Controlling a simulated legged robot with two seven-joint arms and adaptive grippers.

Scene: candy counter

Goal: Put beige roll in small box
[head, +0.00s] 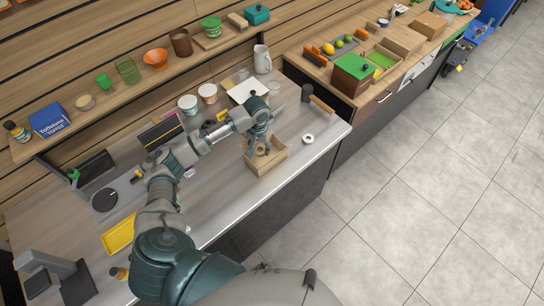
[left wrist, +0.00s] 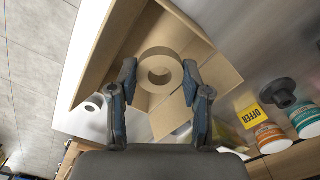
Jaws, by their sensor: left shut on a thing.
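The small box (head: 268,164) is an open cardboard box near the front edge of the counter. It also fills much of the left wrist view (left wrist: 218,62). My left gripper (head: 262,143) points down into the box's opening. In the left wrist view its two fingers (left wrist: 160,82) are shut on the beige roll (left wrist: 160,54), a ring of tape with a round hole. The roll is within the box's outline, between its walls. I cannot tell whether it touches the box floor. My right gripper is not in view.
A white roll (head: 308,139) lies on the counter (head: 225,205) to the right of the box. Two tubs (head: 188,104) and a yellow offer sign (left wrist: 252,115) stand behind. A dark-headed wooden-handled tool (head: 320,104) lies at the right. A yellow tray (head: 118,236) is at the left.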

